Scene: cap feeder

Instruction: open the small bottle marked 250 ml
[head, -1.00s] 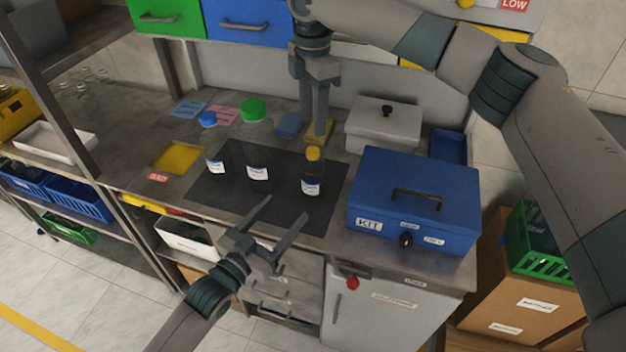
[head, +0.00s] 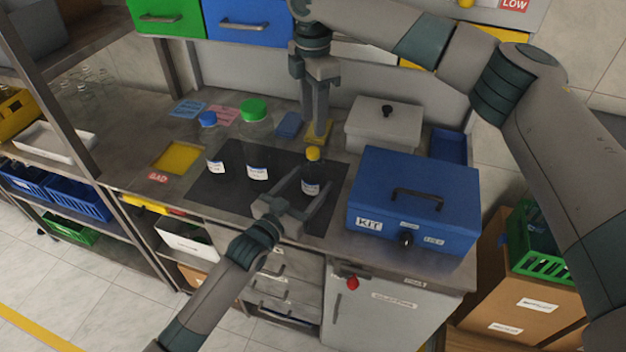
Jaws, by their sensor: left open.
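Three capped bottles stand upright on the dark mat (head: 232,205): a blue-capped bottle (head: 213,150), a larger green-capped bottle (head: 257,140) and a small yellow-capped bottle (head: 311,187). Their labels are too small to read, so I cannot tell which is marked 250 ml. My left gripper (head: 315,177) is open, its fingers reaching on either side of the yellow-capped bottle's body; I cannot tell whether they touch it.
A blue kit box (head: 455,205) stands close on the right, with a grey lidded box (head: 385,128) behind it. A yellow square (head: 176,158) and coloured cards lie at the left. A shelf post (head: 75,130) rises at the left bench end.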

